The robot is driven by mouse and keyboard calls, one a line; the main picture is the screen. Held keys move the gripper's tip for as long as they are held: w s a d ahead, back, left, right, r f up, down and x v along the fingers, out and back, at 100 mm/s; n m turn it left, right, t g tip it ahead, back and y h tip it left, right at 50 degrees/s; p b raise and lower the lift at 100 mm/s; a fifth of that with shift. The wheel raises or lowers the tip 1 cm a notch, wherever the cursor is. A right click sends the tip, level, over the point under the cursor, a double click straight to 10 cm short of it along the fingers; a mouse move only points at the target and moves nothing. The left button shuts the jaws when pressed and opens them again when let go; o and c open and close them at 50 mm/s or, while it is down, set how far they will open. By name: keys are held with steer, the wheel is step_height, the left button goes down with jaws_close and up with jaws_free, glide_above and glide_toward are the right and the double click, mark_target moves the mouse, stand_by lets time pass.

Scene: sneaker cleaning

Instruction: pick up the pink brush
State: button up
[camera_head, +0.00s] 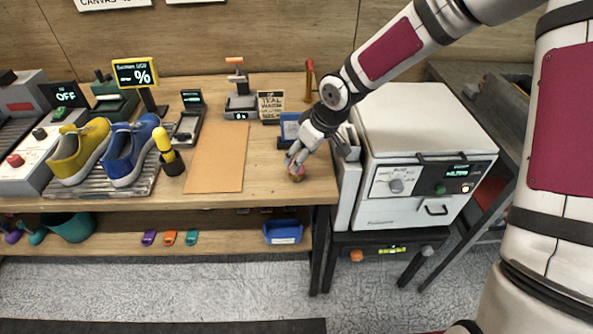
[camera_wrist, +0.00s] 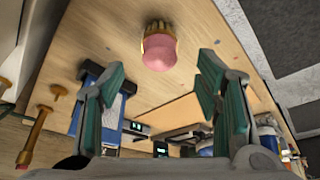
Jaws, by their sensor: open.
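The pink brush (camera_wrist: 159,52) shows in the wrist view at the top centre, a rounded pink body with tan bristles at its upper end. It lies on the wooden table beyond my fingertips, in line with the gap between them. My gripper (camera_wrist: 158,85) is open, with its two green-lined fingers apart and nothing between them. In the head view my gripper (camera_head: 293,164) points down over the right end of the table. The brush (camera_head: 297,175) is right below the fingertips there, small and partly hidden by them.
A blue holder (camera_head: 290,127) stands behind my gripper, close to it. A white oven-like machine (camera_head: 425,155) stands right of the table. A brown board (camera_head: 216,160), a yellow-handled brush (camera_head: 164,145) and a yellow (camera_head: 80,150) and a blue shoe (camera_head: 130,150) are to the left.

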steer(key=shift+x, duration=2.95)
steer(key=shift+w, duration=0.1)
steer(key=shift+c, duration=0.3)
steer(key=c, duration=1.1)
